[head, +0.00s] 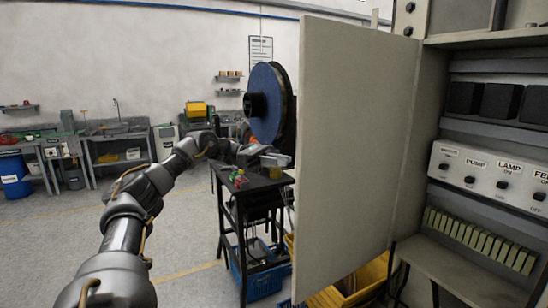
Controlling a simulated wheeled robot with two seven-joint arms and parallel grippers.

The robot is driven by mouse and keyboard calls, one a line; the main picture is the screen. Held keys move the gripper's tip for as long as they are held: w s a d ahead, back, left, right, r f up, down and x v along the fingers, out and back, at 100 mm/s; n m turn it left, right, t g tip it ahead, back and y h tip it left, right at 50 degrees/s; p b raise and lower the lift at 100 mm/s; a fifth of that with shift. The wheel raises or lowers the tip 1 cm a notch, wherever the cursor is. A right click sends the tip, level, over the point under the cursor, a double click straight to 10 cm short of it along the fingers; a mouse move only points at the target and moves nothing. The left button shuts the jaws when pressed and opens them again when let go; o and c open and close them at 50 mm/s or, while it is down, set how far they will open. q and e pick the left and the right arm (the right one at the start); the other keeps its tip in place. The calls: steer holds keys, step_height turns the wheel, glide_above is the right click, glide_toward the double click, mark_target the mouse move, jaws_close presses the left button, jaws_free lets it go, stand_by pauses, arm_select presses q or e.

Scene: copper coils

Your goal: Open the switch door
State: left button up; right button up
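The switch door (350,150) is a tall, pale grey panel standing swung open beside the cabinet (425,130). Inside the cabinet the switch panel (490,175) shows, with labels such as PUMP and LAMP above dark switches. My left arm reaches in from the lower left. My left gripper (277,160) is at the door's left edge, about mid-height. It is small and partly lost against dark things behind, so its finger opening and any contact with the door are unclear. My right gripper is out of view.
A black stand (262,190) with small coloured items on top is behind the gripper, near a large blue spool (266,103). Blue (258,284) and yellow (345,287) crates are low near the door. Workbenches line the far left wall; open floor lies at the lower left.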

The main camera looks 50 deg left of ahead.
arm_select(q)
steer(key=shift+p+v, duration=0.3)
steer(key=shift+v, duration=0.65)
